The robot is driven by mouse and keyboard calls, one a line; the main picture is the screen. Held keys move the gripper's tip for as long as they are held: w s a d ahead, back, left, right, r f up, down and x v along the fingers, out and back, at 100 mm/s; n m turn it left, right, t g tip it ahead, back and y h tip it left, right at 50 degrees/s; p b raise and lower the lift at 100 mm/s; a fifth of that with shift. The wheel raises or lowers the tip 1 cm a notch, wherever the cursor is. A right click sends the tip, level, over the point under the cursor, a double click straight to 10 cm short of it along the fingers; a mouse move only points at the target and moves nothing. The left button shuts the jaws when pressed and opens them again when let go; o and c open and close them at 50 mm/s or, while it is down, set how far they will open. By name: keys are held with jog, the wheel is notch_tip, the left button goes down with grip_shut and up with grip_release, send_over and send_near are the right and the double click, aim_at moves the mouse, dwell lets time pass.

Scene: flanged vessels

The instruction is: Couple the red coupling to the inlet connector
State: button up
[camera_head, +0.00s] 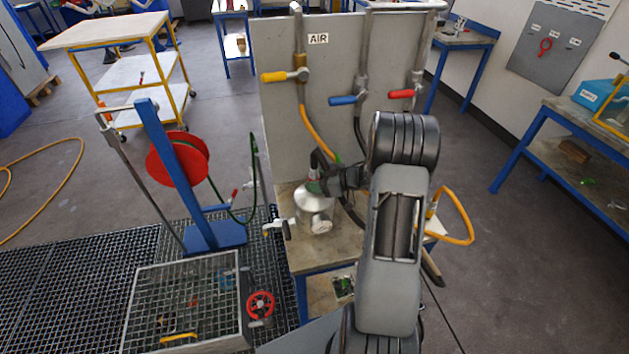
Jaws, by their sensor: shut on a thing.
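A silver metal vessel (314,212) stands on the bench in front of the grey panel. A small red part, which looks like the red coupling (313,179), shows just above the vessel's top, at the lower end of a dark curved hose (318,158). My gripper (330,177) reaches in from the right and is shut at this coupling. The fingers are small and dark here, so their exact grip is hard to see. The inlet connector cannot be made out clearly; I cannot tell whether the coupling touches it.
The panel (283,120) behind carries yellow, blue and red valve handles. An orange hose (316,127) hangs close behind the vessel, with a green piece near its end. A red hose reel (177,158) and a grating stand left. My arm hides part of the bench's right side.

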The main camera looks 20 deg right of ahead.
jog(key=shift+f, duration=0.2)
jog(key=o, duration=1.3)
